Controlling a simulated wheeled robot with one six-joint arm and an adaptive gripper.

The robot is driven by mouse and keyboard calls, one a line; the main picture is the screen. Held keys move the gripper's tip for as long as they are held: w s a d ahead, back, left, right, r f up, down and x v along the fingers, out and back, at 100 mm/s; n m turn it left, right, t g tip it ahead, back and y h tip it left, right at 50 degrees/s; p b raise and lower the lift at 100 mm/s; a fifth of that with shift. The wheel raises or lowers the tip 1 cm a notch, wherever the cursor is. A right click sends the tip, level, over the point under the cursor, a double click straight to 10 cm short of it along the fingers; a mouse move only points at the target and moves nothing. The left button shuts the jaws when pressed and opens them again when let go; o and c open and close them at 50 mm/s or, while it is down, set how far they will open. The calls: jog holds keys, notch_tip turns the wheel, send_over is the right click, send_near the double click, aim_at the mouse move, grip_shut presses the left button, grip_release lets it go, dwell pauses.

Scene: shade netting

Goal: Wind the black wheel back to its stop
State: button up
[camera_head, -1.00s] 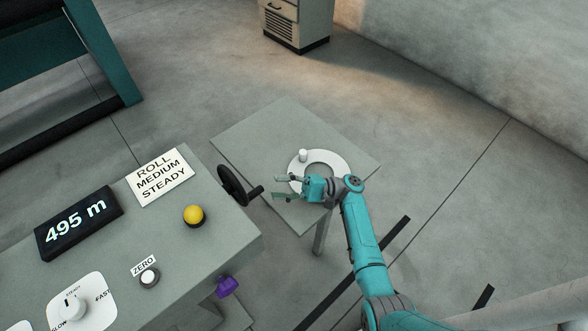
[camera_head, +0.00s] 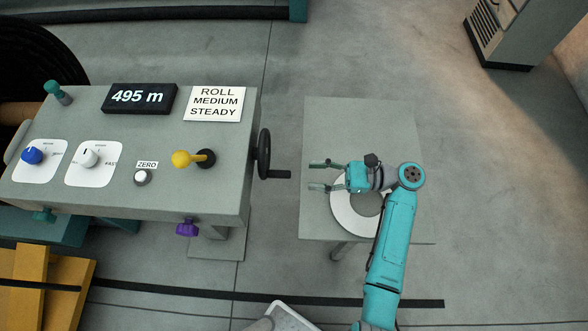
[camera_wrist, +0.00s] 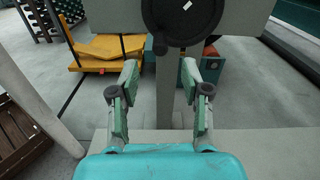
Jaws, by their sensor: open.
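The black wheel (camera_head: 263,153) is mounted on the right side of the grey control console, and its handle (camera_head: 281,174) sticks out to the right. In the wrist view the wheel (camera_wrist: 182,16) is face-on at the top, partly cut off by the frame edge, with a small pale mark on it. My gripper (camera_head: 312,175) is open and empty, to the right of the handle and apart from it, pointing left. In the wrist view the fingers (camera_wrist: 159,88) are spread below the wheel.
The console top (camera_head: 120,185) carries a display reading 495 m (camera_head: 139,98), a yellow-knobbed lever (camera_head: 183,159), a ZERO button (camera_head: 142,177) and dials. A purple knob (camera_head: 187,228) is on its front. A grey table (camera_head: 357,122) with a white ring (camera_head: 345,217) lies under my gripper.

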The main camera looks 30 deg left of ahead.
aim_at(279, 172)
jog(key=x, duration=1)
grip_shut()
